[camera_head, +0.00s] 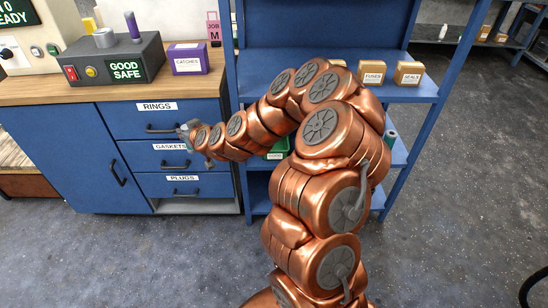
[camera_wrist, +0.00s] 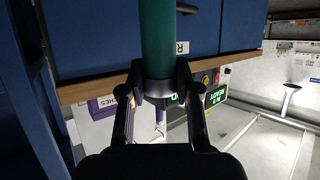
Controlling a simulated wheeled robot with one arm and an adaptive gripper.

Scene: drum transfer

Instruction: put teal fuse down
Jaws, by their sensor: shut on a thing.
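The teal fuse (camera_wrist: 158,38) is a teal cylinder with a dark grey end band, seen in the wrist view. My gripper (camera_wrist: 160,92) is shut on it around the dark band, and the fuse runs out of the top of that view. In the head view my gripper (camera_head: 186,133) is in front of the blue drawer cabinet, between the rings and gaskets labels. I cannot make out the fuse clearly in the head view.
The wooden counter (camera_head: 120,88) carries a black GOOD SAFE box (camera_head: 110,62) and a purple catches box (camera_head: 190,60). Right of it is a blue shelf unit (camera_head: 413,90) with fuses (camera_head: 372,74) and seals (camera_head: 408,74) boxes. Its lower shelf holds a teal item (camera_head: 391,138).

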